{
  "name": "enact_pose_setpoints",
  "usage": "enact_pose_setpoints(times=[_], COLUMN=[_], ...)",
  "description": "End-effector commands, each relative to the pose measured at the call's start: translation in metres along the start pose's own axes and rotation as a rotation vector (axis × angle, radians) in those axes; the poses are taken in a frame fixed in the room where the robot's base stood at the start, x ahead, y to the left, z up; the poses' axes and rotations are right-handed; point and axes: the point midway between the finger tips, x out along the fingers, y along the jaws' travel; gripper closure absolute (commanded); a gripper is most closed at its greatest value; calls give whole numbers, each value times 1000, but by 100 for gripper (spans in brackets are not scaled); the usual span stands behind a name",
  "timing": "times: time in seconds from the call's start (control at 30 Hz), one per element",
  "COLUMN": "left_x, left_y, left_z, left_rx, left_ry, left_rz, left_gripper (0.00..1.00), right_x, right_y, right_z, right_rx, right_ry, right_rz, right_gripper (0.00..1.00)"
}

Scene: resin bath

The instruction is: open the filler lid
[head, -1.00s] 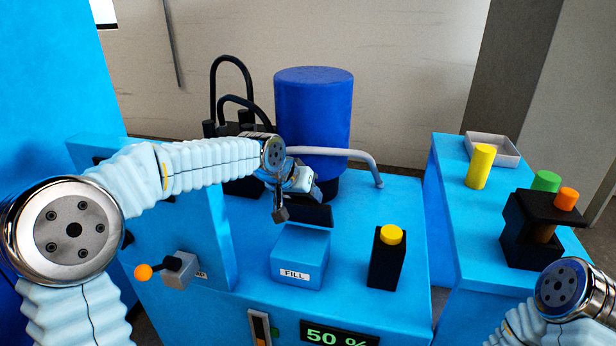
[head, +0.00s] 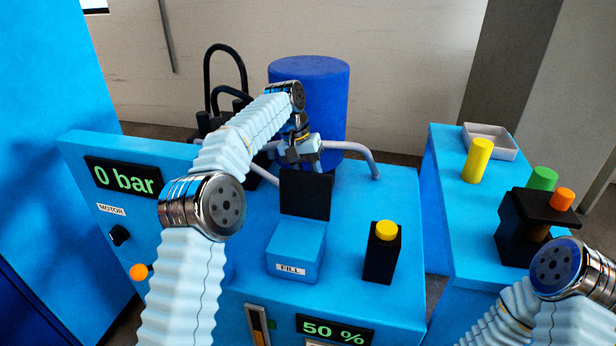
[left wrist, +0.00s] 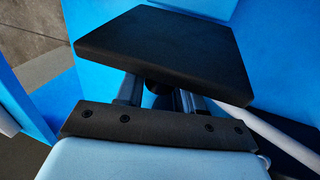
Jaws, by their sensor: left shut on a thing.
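The FILL box (head: 296,250), a blue block with a white label, stands on the blue machine top. A flat black plate, which looks like the filler lid (head: 305,195), stands steeply raised just behind it. My left gripper (head: 302,163) is behind the plate's upper edge, its fingertips mostly hidden in the head view. In the left wrist view the lid (left wrist: 165,45) fills the upper middle. The fingers of my left gripper (left wrist: 160,97) are shut on a small dark round part at the lid. My right gripper is out of view.
A black post with a yellow button (head: 386,230) stands right of the FILL box. A blue drum (head: 325,90) and a grey pipe (head: 365,158) are behind. A display (head: 335,330) reads 50 %. A side table holds a yellow cylinder (head: 478,160) and a grey tray (head: 490,150).

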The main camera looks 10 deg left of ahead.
Motion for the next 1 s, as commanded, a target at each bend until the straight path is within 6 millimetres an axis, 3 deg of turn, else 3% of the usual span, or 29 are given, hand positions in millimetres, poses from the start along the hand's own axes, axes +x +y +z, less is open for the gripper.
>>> enact_pose_setpoints(times=[0.77,0.8,0.9,1.0], left_x=[7,7,6,5], left_y=[-1,-2,-1,-1], left_z=[-3,-3,-3,-4], left_rx=[-13,-13,-13,-13], left_ry=[-62,-63,-60,-57], left_rz=[-2,-2,-2,-1], left_gripper=[100,60,44,44], right_x=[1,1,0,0], right_y=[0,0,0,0], right_z=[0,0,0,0], right_rx=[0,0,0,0], right_ry=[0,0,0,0], right_rz=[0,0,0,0], right_gripper=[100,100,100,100])
